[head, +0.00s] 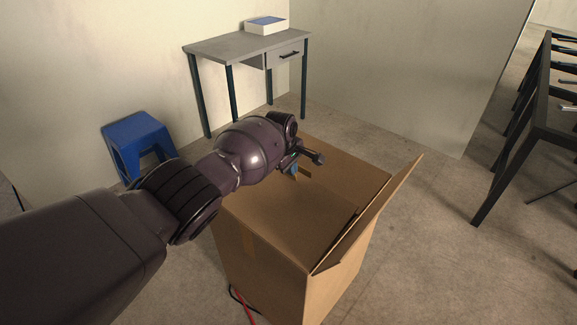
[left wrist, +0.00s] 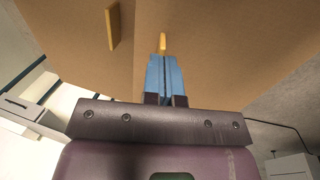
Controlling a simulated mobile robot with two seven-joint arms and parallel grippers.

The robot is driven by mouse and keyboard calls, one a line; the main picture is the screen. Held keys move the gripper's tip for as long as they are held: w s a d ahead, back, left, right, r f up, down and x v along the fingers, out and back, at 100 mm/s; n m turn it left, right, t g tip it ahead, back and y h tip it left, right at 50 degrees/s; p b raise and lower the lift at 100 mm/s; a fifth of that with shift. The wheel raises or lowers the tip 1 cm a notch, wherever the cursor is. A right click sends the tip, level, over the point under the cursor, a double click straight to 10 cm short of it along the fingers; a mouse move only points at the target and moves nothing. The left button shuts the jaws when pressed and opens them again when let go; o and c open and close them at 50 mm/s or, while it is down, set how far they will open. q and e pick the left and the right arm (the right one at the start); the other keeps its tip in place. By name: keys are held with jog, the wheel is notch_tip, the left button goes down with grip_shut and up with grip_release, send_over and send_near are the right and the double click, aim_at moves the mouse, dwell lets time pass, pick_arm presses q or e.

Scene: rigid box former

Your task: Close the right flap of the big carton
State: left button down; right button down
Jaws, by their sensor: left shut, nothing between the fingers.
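The big carton (head: 340,285) stands on the floor in front of me, its other top panels (head: 275,220) lying about flat. Its right flap (head: 375,213) stands up along the right edge, tilted outward, with a dark gap at its base. My left gripper (head: 295,171) is over the far part of the top, left of the right flap and apart from it. In the left wrist view its blue fingers (left wrist: 165,75) are shut and empty, with brown cardboard (left wrist: 220,50) beyond them. I cannot tell whether they touch it. My right gripper is not in view.
A grey desk (head: 225,46) with a white-and-blue box (head: 266,25) stands against the back wall. A blue stool (head: 137,138) is at the left. A black metal frame (head: 512,150) stands at the right. Floor (head: 430,250) right of the carton is clear.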

pick_arm(q)
jog(key=shift+b+x, duration=0.8)
jog(key=shift+x, duration=0.95)
jog(key=shift+w+d+f+b, duration=0.2)
jog(key=shift+w+f+b, duration=0.1)
jog(key=shift+f, duration=0.3)
jog(key=shift+f, duration=0.15)
